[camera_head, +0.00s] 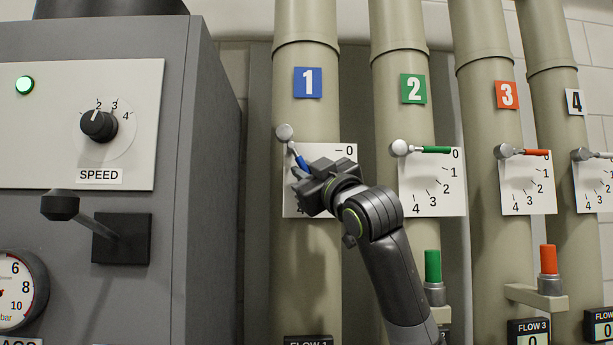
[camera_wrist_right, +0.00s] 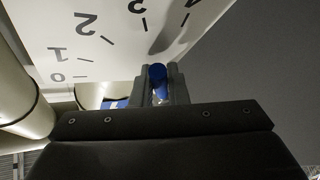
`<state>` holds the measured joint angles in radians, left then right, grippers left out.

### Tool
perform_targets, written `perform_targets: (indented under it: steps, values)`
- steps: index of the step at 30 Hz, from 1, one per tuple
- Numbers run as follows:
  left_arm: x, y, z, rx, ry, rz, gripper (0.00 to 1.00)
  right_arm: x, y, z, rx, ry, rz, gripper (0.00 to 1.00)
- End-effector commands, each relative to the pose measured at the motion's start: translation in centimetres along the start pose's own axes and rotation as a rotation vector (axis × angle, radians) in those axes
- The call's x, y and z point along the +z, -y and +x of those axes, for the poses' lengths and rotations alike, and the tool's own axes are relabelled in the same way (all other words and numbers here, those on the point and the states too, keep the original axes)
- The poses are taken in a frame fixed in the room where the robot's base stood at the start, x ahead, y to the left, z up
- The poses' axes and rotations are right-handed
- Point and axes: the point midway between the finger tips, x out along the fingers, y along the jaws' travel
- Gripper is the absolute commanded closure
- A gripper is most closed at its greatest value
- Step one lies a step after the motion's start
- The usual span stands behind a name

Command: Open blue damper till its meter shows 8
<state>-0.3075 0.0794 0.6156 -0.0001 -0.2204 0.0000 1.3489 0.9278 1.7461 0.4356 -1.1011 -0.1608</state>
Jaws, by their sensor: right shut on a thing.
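The blue damper lever (camera_head: 301,162) is on the pipe with the blue "1" sign. It points steeply down and slightly right from its round pivot (camera_head: 285,132), away from the 0 mark on the white scale plate (camera_head: 346,151). My right gripper (camera_head: 301,178) is shut on its blue handle, which also shows between the fingers in the right wrist view (camera_wrist_right: 157,74). My arm hides part of the scale. The FLOW 1 meter (camera_head: 308,340) is cut off at the bottom edge, and its number is out of sight. My left gripper is not in view.
The green lever (camera_head: 436,149), orange lever (camera_head: 537,152) and the fourth lever (camera_head: 583,154) lie about level at 0. The FLOW 3 meter (camera_head: 528,331) reads 0. A grey cabinet (camera_head: 208,190) with a speed knob (camera_head: 98,125) and a black-knobbed lever (camera_head: 60,204) stands at the left.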

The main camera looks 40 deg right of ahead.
Motion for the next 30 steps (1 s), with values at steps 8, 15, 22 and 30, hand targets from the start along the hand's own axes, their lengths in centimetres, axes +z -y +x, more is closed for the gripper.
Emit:
perform_targets:
  steps: [8, 15, 22, 30]
  values:
    - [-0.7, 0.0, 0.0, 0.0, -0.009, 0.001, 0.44, 0.0, 0.0, 0.0, -0.001, -0.001, 0.0, 0.65]
    - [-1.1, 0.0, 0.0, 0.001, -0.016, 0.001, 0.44, 0.0, 0.0, 0.0, -0.001, 0.0, -0.001, 0.65]
    - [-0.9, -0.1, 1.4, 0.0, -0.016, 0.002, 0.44, 0.2, 0.1, -1.8, 0.001, -0.003, -0.003, 0.65]
    - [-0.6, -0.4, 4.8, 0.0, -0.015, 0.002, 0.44, 0.4, 0.2, -7.3, 0.002, -0.003, -0.005, 0.65]
